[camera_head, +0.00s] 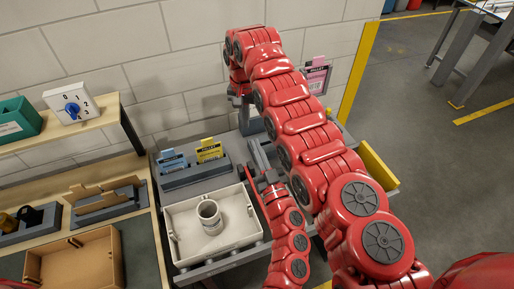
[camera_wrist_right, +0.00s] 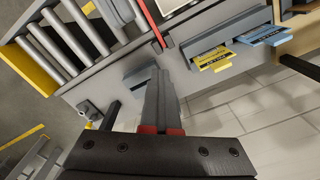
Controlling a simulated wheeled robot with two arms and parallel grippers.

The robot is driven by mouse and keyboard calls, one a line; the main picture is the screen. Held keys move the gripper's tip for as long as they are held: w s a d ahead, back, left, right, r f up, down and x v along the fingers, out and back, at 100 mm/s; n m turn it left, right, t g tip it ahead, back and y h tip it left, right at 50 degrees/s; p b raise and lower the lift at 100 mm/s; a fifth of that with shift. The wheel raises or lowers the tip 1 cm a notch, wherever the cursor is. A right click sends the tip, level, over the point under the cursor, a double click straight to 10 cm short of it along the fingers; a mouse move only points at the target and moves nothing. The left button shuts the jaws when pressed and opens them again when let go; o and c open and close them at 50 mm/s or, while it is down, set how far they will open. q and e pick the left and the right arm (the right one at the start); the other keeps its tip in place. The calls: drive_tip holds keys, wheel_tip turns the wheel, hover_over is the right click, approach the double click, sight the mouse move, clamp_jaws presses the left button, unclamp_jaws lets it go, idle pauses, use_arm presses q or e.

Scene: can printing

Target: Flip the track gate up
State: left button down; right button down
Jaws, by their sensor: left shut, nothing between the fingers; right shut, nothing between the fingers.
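The track gate (camera_head: 256,203) is a thin red bar lying low along the right side of the white tray. Its dark end block (camera_head: 243,173) is at the far end. The bar (camera_wrist_right: 147,20) and block (camera_wrist_right: 164,45) also show in the right wrist view. My left gripper (camera_head: 254,149) is shut and empty, just right of the gate's end block; whether it touches is unclear. My right gripper (camera_wrist_right: 161,73) is shut and empty near the wall, beyond the gate's end. In the head view it is mostly hidden by my right arm.
A white tray (camera_head: 182,245) holds a grey can (camera_head: 209,216). A pink card (camera_head: 316,76) is against the wall. Rollers (camera_wrist_right: 60,45) lie on the other side of the gate. A cardboard box (camera_head: 75,258) is at lower left.

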idle(0.8)
drive_tip(key=c, duration=0.8)
unclamp_jaws()
drive_tip(key=shift+o, duration=0.2)
